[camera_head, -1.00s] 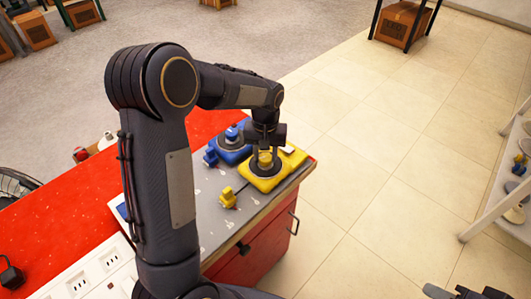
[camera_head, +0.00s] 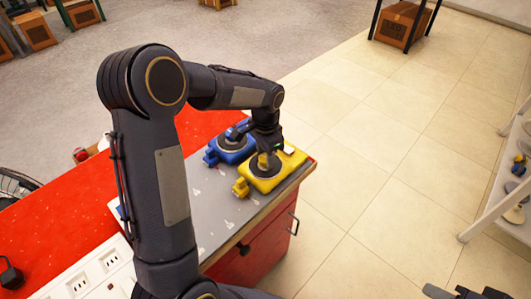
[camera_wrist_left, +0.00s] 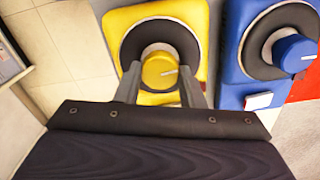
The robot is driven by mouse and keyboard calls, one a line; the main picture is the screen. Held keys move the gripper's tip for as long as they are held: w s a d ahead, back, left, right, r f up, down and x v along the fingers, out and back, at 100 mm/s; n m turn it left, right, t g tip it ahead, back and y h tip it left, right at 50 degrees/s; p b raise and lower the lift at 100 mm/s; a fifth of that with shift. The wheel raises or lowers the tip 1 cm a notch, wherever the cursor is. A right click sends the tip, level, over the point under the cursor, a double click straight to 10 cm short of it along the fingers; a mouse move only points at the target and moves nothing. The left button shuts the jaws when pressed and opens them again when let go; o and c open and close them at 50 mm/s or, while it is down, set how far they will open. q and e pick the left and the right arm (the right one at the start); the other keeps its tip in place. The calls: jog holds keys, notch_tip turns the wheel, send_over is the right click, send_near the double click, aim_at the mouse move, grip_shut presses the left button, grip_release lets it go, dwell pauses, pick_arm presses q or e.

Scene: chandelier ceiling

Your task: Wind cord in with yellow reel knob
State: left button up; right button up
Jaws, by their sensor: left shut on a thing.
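The yellow reel (camera_head: 270,177) sits on the grey mat (camera_head: 205,225) near the red bench's right corner. It has a black disc and a yellow knob, seen from above in the left wrist view (camera_wrist_left: 159,70). My left gripper (camera_head: 264,153) points down over this reel, its fingers shut on opposite sides of the yellow knob. The yellow end piece (camera_head: 241,187) sits against the near side of the reel, and I see no cord between them. Dark parts that look like my right gripper (camera_head: 468,292) show at the bottom right edge, cut off.
A blue reel (camera_head: 230,150) with a blue knob (camera_wrist_left: 294,52) stands close beside the yellow one. White outlets (camera_head: 92,275) lie at the near left of the bench. Open tiled floor lies to the right, with a shelf (camera_head: 490,210) at the far right.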

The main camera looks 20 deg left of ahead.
pick_arm(q)
jog(key=shift+r+m, duration=0.1)
jog(key=shift+m, duration=0.7)
jog(key=o, duration=1)
notch_tip(320, 180, up, 7)
jog(key=shift+f, duration=0.15)
jog(key=shift+r, duration=0.5)
